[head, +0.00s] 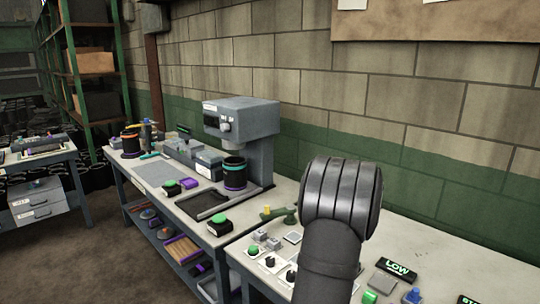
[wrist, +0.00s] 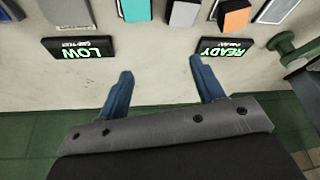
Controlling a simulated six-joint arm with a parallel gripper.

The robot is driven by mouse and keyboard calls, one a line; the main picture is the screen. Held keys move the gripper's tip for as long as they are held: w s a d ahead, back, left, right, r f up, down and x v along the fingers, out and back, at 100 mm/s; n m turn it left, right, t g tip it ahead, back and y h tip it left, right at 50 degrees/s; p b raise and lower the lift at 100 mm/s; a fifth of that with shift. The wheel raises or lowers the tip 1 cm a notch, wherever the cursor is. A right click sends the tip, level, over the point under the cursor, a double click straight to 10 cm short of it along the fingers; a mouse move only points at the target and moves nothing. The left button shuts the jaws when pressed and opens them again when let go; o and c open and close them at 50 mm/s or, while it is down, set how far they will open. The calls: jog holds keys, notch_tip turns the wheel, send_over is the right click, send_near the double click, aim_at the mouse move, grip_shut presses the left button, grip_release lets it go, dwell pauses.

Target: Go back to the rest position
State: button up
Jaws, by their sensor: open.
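My gripper (wrist: 160,68) shows in the wrist view as two blue fingers spread apart with nothing between them. It is over the pale bench top (wrist: 152,92), between a sign reading LOW (wrist: 80,51) at left and a sign reading READY (wrist: 222,50) at right. In the head view my dark grey arm rises at right of centre, and the fingers are out of sight. The LOW sign also shows there (head: 398,270), to the right of my arm.
A grey press (head: 250,125) holding a dark cylinder (head: 234,172) stands on the bench to the left of my arm. Teal, grey and orange blocks (wrist: 236,17) line the wrist view's top edge. A green knobbed part (wrist: 284,42) is at right. A block wall (head: 440,120) rises behind.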

jog(key=s+d+f+m, duration=0.1)
jog(key=s+d, duration=0.2)
jog(key=s+d+f+m, duration=0.1)
jog(key=s+d+f, duration=0.1)
jog(key=s+d, duration=0.1)
jog(key=s+d+f+m+g+h, duration=0.1)
jog(key=s+d+f+m, duration=0.1)
jog(key=s, duration=0.2)
jog(key=shift+d, duration=0.4)
jog(key=shift+f, duration=0.85)
jog(key=o, duration=0.9)
jog(key=shift+c, duration=0.2)
jog(key=s+a+r+m+g+y, duration=0.2)
jog(key=s+a+r+m, duration=0.3)
jog(key=s+r+m, duration=0.35)
jog(key=s+a+r+m+g+y, duration=0.1)
jog(key=s+a+r+m, duration=0.45)
jog(key=r+m, duration=0.5)
notch_tip(320, 180, down, 8)
jog(key=n, duration=0.1)
jog(key=shift+s+f, duration=0.2)
jog(key=shift+s, duration=0.1)
